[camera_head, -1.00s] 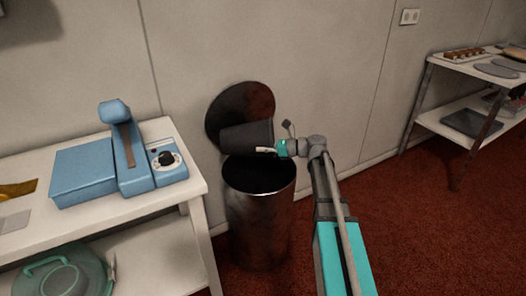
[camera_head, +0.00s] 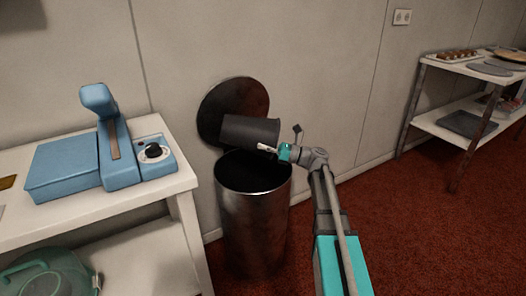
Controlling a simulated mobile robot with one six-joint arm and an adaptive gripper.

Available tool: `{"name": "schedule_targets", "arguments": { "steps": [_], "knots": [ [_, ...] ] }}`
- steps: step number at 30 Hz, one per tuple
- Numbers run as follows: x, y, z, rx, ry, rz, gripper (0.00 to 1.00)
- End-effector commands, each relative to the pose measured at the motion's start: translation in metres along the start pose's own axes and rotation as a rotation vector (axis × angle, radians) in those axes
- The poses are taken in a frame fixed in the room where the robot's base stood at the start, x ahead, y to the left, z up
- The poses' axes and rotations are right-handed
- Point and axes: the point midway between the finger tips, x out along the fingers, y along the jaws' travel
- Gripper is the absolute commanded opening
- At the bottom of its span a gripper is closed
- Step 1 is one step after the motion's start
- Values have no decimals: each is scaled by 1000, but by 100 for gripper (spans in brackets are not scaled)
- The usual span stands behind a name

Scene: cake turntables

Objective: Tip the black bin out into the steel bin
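The black bin (camera_head: 247,130) is held in the air above the open mouth of the steel bin (camera_head: 254,215), in front of its raised round lid (camera_head: 214,108). It lies nearly on its side, with its wider end towards the right and its narrower end to the left. My gripper (camera_head: 270,149) is at its right end, with a finger against its lower edge, and appears shut on it. The inside of the black bin and anything in it cannot be seen. The inside of the steel bin is dark.
A white table (camera_head: 150,196) with a blue machine (camera_head: 110,160) stands close on the left of the steel bin. A green round item (camera_head: 45,275) is on its lower shelf. A shelf cart (camera_head: 425,118) with trays stands at right. Red carpet between is clear.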

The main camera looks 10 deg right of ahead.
Motion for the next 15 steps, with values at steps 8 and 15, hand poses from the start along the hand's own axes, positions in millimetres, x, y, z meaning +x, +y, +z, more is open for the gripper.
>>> {"name": "schedule_targets", "arguments": {
  "steps": [8, 15],
  "knots": [
    [-9, -1, -2, 15, -110, 4, 0],
    [-16, -2, 0, 27, -207, 8, 0]
  ]
}}
